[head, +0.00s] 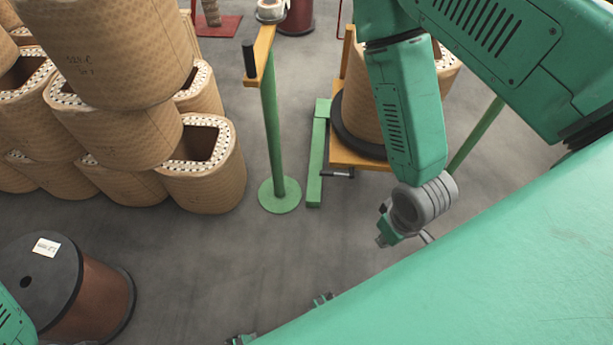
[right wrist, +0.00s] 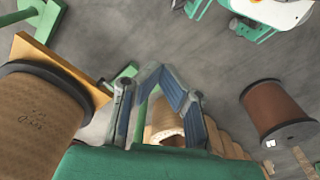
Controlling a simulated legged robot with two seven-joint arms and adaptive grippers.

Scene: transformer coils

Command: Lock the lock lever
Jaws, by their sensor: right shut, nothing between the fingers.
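A coil stand with an orange platform (head: 352,156) and a green foot bar (head: 315,165) stands right of centre in the head view. A small dark rod, possibly the lock lever (head: 338,173), sticks out under the platform's front edge. I cannot tell its locked state. My right gripper (head: 384,240) is below and to the right of this rod in the picture, apart from it. In the right wrist view its fingertips (right wrist: 158,68) come together with nothing between them. The platform (right wrist: 62,68) also shows there, left of the fingers. My left gripper is not in view.
A wound coil (head: 362,110) sits on the platform, partly behind my right arm. A green post (head: 272,130) with an orange arm and black handle stands to its left. Stacked coils (head: 130,130) fill the left. A dark-flanged brown spool (head: 95,295) stands lower left. Floor between is clear.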

